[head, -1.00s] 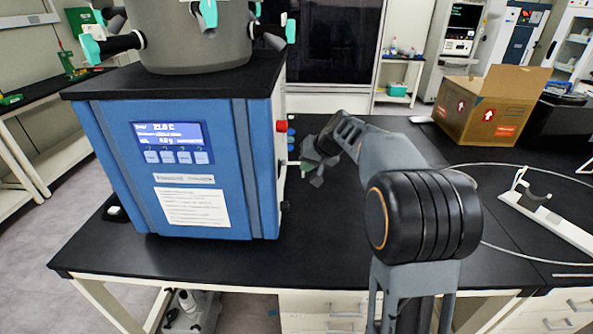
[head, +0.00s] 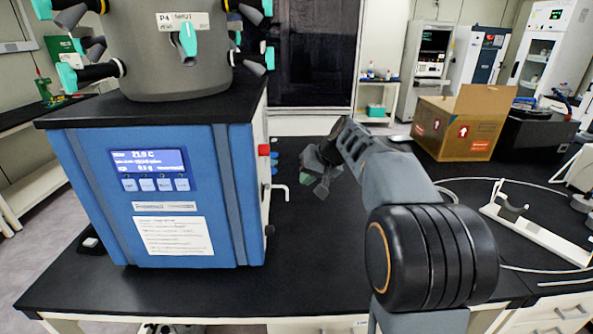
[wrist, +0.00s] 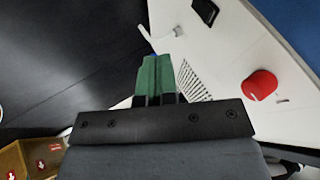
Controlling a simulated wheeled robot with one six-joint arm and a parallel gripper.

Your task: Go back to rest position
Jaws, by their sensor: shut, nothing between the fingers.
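My gripper (head: 318,182) is in the air to the right of the blue freeze dryer (head: 160,190), above the black bench, apart from the dryer's side. In the wrist view its two green fingers (wrist: 159,78) are together with nothing between them. The dryer's white side panel fills the right of the wrist view, with a red knob (wrist: 260,84), a black switch (wrist: 205,11), a vent grille and a white valve spout (wrist: 158,34). The red knob also shows in the head view (head: 264,150), above the spout (head: 279,190).
The black bench top (head: 330,280) is clear below my gripper. An open cardboard box (head: 462,125) stands at the back right. A white stand (head: 535,225) and a pale tube lie at the right. The grey chamber (head: 170,50) with several teal-tipped ports sits on the dryer.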

